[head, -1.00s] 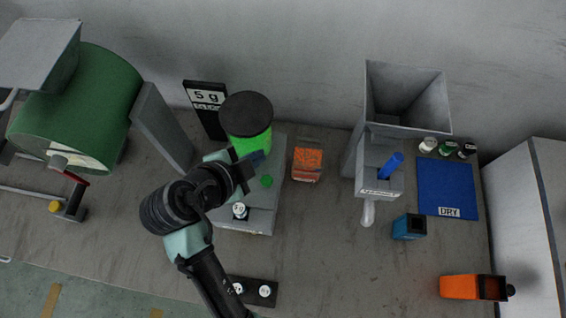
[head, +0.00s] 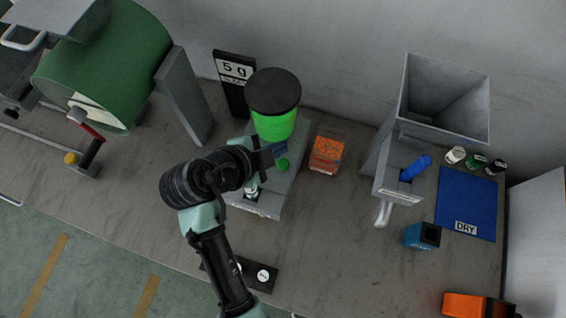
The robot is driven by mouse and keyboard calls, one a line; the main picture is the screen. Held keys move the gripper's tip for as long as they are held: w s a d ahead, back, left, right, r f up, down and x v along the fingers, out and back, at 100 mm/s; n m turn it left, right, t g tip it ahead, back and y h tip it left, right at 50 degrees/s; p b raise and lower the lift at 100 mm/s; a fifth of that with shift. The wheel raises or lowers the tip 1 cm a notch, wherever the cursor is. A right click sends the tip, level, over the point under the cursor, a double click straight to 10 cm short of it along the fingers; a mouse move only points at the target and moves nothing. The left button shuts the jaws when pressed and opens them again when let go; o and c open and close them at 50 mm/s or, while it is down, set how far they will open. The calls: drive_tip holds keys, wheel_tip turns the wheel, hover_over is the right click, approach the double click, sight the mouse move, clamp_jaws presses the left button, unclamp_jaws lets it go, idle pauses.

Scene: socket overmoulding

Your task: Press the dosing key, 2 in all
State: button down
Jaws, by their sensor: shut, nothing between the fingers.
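The dosing unit (head: 262,207) is a grey base carrying a green container with a black lid (head: 273,105). A round green key (head: 283,165) sits on its top face, to the right of my gripper. I take this to be the dosing key. My gripper (head: 274,153) is shut and empty, close above and left of the green key. I cannot tell whether it touches the key. A small white-capped vial (head: 251,190) stands on the front of the unit, partly covered by my arm.
A black "5 g" sign (head: 235,72) stands behind the unit. A green drum machine (head: 110,65) is at left.

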sight(279, 167)
drive_tip(key=shift+f+b, duration=1.85)
drive_tip(key=shift+f, duration=0.9)
drive_tip(key=shift+f+b, duration=0.35)
drive_tip(key=shift+f, duration=0.05)
drive_tip(key=shift+f+b, duration=0.6)
drive_tip(key=shift+f, duration=0.05)
idle(0.6)
drive_tip(key=shift+r+p, duration=0.85)
drive_tip(key=shift+r, duration=0.2)
wheel_tip(279, 167, up, 5)
drive_tip(key=p, duration=0.4)
drive_tip(key=shift+r, duration=0.1)
